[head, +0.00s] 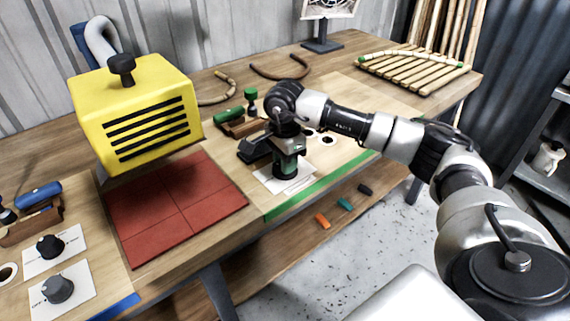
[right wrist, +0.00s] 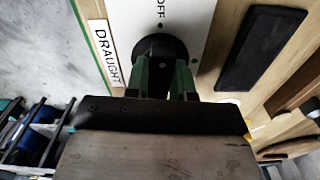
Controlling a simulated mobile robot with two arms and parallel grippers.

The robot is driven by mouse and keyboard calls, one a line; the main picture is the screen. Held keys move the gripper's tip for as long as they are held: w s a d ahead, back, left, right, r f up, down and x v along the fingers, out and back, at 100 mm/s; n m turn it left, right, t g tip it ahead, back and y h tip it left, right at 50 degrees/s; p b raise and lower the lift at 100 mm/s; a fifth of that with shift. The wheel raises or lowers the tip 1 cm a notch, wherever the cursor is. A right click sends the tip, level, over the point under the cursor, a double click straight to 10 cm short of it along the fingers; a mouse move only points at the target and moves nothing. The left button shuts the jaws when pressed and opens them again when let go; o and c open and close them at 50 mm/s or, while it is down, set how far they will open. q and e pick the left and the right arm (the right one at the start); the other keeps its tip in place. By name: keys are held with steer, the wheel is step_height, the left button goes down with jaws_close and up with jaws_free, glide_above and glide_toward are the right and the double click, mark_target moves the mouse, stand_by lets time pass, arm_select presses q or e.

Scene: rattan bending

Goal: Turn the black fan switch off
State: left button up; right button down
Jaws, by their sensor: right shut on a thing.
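The black fan switch (right wrist: 160,46) is a round knob on a white plate (right wrist: 197,25) in the right wrist view. The plate carries the word OFF, with a dot below it, above the knob. A label reading DRAUGHT (right wrist: 106,52) lies beside it. My right gripper (right wrist: 164,68) is shut on the knob, with its green fingers on either side. In the head view my right gripper (head: 286,163) points down over the white plate (head: 268,184), and hides the knob. The knob's pointer is not clear. My left gripper is not in view.
A yellow vented box (head: 135,115) stands above red tiles (head: 175,207) at left. Two other knobs, black (head: 49,246) and grey (head: 58,288), sit at front left. A black block (right wrist: 260,48) lies beside the plate. Green-handled tools (head: 228,114) are behind the gripper.

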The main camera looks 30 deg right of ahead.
steer(key=shift+r+n, duration=0.15)
steer(key=shift+n, duration=0.45)
steer(key=c, duration=1)
jaws_free()
steer(key=shift+o, duration=0.2)
step_height(320, 180, up, 11)
steer(key=shift+b, duration=0.3)
steer(key=shift+f, duration=0.2)
